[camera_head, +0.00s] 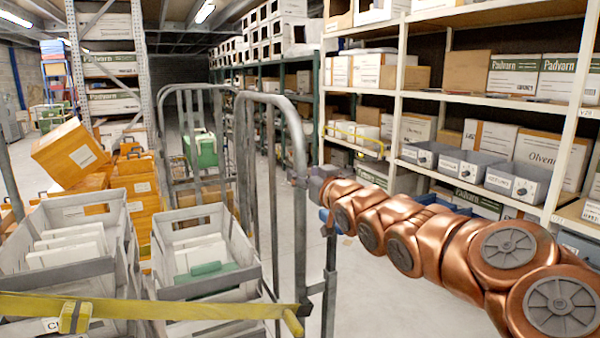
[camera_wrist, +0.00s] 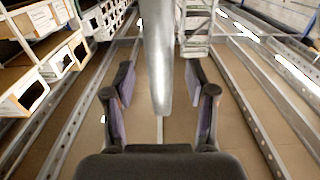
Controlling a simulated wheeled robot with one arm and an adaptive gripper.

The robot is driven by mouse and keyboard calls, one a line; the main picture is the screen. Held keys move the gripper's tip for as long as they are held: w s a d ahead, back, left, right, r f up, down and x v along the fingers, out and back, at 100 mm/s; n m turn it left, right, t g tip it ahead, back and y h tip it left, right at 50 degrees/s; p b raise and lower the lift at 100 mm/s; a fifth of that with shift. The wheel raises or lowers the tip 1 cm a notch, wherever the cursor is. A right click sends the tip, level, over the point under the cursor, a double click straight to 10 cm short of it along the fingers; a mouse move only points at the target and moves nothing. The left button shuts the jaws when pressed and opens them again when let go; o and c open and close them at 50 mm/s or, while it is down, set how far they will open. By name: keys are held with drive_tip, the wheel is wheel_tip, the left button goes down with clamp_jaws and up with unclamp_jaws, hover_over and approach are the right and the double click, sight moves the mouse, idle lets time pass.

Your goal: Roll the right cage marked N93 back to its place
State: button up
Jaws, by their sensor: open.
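A grey tubular roll cage (camera_head: 300,155) stands close in front of me, its hooped side frame upright. I cannot read N93 anywhere. My gripper (camera_head: 305,180), at the end of my copper-coloured arm, is at the cage's near upright tube, partly hidden there. In the wrist view my gripper (camera_wrist: 160,88) is open, with one finger on each side of a grey upright tube (camera_wrist: 158,50). The fingers stand apart from the tube.
A yellow strap (camera_head: 140,308) runs across the lower left. A second tubular cage (camera_head: 190,90) stands behind. Orange boxes (camera_head: 70,155) are piled at left. Racks with boxes (camera_head: 485,140) line the right. Bare floor (camera_head: 365,290) lies right of the cage.

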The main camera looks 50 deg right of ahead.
drive_tip(key=shift+x, duration=0.9)
drive_tip(key=shift+w+d, duration=0.15)
drive_tip(key=shift+w, duration=0.35)
clamp_jaws()
